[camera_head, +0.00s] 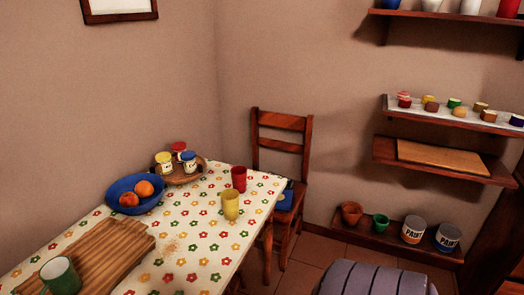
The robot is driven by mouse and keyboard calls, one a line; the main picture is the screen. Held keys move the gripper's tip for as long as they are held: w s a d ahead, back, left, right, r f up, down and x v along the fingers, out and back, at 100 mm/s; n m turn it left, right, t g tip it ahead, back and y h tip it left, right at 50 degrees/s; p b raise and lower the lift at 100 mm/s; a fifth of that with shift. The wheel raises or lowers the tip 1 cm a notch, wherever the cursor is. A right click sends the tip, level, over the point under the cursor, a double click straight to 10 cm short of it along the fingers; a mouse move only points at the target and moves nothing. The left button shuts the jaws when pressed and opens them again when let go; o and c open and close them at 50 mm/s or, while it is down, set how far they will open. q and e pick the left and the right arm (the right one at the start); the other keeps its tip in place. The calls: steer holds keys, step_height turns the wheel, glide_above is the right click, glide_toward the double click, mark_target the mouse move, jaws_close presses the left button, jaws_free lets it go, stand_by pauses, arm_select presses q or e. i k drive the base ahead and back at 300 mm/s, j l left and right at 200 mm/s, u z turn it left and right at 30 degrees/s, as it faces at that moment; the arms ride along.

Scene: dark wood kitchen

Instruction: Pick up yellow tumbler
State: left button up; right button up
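The yellow tumbler (230,204) stands upright on the table near its right edge, on a flowered tablecloth (204,240). A red tumbler (239,178) stands just behind it, slightly to the right. Neither of my grippers shows in the head view, so I see nothing holding or touching the yellow tumbler.
A blue bowl (118,189) with two orange fruits and a round tray (199,169) with three jars are at the table's back. A wooden board (100,255) and green cup (60,276) are at front left. A chair (284,120) stands behind the table's right end.

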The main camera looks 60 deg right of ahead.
mark_target(230, 198)
steer(key=z, duration=1.6)
